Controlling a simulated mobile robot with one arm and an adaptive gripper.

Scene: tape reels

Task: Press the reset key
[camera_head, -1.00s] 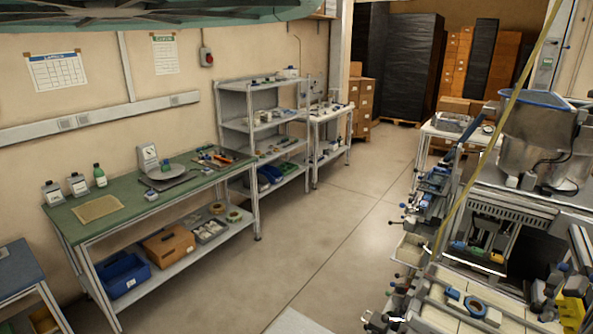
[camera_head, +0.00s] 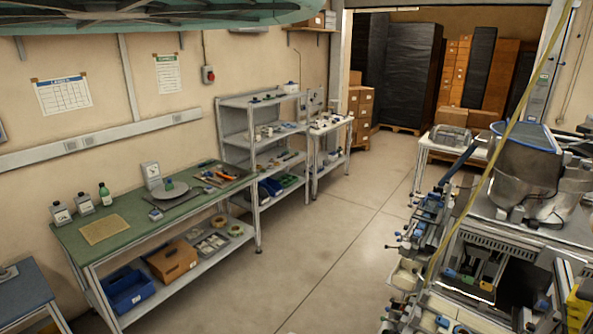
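I cannot make out a labelled reset key. A machine (camera_head: 490,240) with a blue-rimmed metal hopper (camera_head: 545,185) stands at the right. Small coloured parts, blue, green and orange, sit in a row (camera_head: 466,281) on its front; they are too small to tell what they are. A grey wall box with a red button (camera_head: 208,75) hangs on the back wall. My gripper is not in view.
A green-topped workbench (camera_head: 140,222) with a scale (camera_head: 152,174) and bottles runs along the left wall. A grey shelf unit (camera_head: 262,150) stands beyond it. A blue-topped table (camera_head: 25,290) is at lower left. The concrete floor (camera_head: 325,250) between bench and machine is clear.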

